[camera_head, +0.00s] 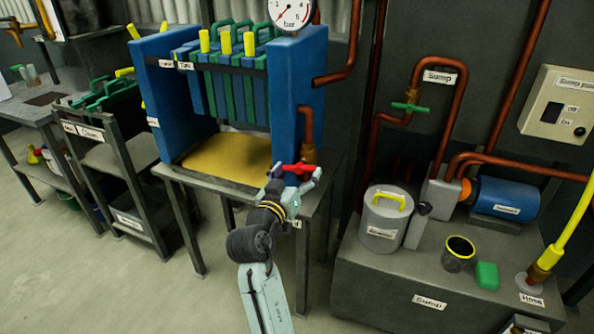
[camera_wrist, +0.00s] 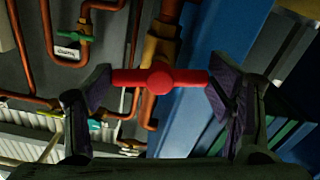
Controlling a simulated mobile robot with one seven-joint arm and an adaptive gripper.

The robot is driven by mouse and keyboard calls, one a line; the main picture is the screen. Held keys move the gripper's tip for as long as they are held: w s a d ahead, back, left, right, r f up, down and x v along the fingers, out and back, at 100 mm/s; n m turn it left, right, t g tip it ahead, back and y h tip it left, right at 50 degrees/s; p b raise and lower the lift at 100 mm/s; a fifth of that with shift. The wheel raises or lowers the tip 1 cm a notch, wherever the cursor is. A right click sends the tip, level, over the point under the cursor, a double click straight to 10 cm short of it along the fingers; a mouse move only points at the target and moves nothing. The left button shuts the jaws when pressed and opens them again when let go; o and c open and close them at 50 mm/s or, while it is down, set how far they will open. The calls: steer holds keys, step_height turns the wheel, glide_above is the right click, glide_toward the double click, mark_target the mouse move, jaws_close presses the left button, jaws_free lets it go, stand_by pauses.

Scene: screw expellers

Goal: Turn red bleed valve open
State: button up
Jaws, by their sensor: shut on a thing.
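The red bleed valve (camera_head: 293,169) is a red bar handle on a copper pipe at the right side of the blue press (camera_head: 297,90). In the wrist view the red handle (camera_wrist: 160,80) lies crosswise with a round hub in its middle. My gripper (camera_head: 294,177) is at the valve, with one dark finger pad at each end of the handle, as the wrist view shows (camera_wrist: 158,85). It is shut on the handle by its two ends. The valve's body behind the hub is partly hidden.
A grey table (camera_head: 318,195) carries the press. To the right, a sump unit (camera_head: 400,285) holds a grey lidded can (camera_head: 381,222), a dark cup (camera_head: 458,255) and a blue motor (camera_head: 507,197). Copper pipes (camera_head: 462,80) run behind. A dark shelf cart (camera_head: 118,155) stands left.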

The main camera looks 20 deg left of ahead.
steer(key=n+p, duration=0.2)
steer(key=n, duration=0.1)
steer(key=n+p, duration=0.1)
steer(key=shift+d+r+n, duration=0.1)
steer(key=shift+r+n, duration=0.15)
steer(key=shift+n, duration=0.05)
steer(key=n+p, duration=0.2)
steer(key=n, duration=0.1)
steer(key=shift+d+r+n+p, duration=0.1)
steer(key=shift+n+p, duration=0.2)
steer(key=shift+n, duration=0.1)
steer(key=n+p, duration=0.4)
steer(key=n, duration=0.1)
steer(key=shift+r, duration=0.1)
steer(key=shift+n+p, duration=0.7)
steer(key=shift+n, duration=0.3)
steer(key=o, duration=1.1)
steer(key=shift+o, duration=0.3)
steer(key=shift+f, duration=0.2)
